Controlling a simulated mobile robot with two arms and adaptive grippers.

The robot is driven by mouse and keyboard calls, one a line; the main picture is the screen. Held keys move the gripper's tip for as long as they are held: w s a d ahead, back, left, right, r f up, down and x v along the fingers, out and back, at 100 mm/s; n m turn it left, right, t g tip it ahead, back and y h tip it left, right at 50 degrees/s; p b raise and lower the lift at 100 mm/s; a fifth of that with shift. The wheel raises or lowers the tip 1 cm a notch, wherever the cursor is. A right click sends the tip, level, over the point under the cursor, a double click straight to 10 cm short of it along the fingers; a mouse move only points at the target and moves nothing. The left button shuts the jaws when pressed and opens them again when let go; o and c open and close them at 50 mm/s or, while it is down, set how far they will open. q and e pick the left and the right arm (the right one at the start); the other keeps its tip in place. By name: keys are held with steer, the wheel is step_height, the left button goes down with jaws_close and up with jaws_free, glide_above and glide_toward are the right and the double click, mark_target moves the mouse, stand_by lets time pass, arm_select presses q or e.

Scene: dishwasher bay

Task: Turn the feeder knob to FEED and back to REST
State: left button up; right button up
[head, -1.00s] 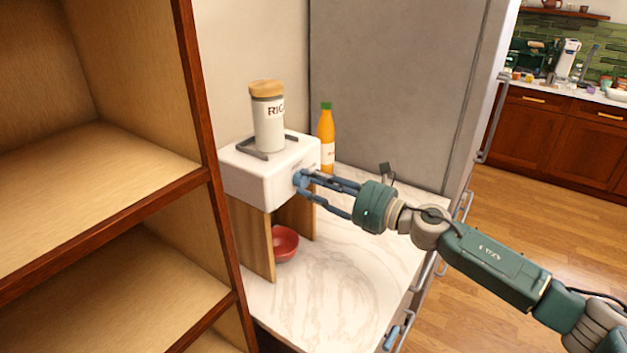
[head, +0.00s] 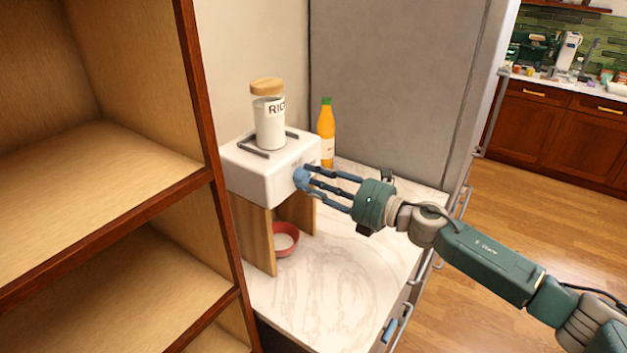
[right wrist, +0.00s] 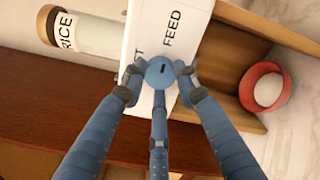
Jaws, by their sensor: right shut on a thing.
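The white feeder (head: 262,180) stands on wooden side panels on the counter. Its blue round knob (right wrist: 161,70) is on the front face, with a short dark mark on it. The label FEED (right wrist: 172,30) shows beside the knob; the other label is mostly hidden, with only a T visible. My right gripper (head: 304,183) is shut on the knob, its fingers around the rim; it also shows in the right wrist view (right wrist: 159,88). A red bowl (head: 287,246) under the feeder holds white contents. The rice jar (head: 270,125) stands on top. My left gripper is not in view.
An orange bottle (head: 326,140) stands behind the feeder, near the grey tall panel (head: 395,80). A wooden shelf unit (head: 100,140) is close on the left. The marble counter (head: 350,270) is clear in front of the feeder.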

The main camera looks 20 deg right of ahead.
steer(key=shift+w+d+r, duration=0.2)
steer(key=shift+r, duration=0.25)
steer(key=o, duration=1.1)
steer(key=shift+o, duration=0.3)
steer(key=shift+f, duration=0.2)
steer(key=shift+s+f, duration=0.1)
steer(key=v, duration=1.2)
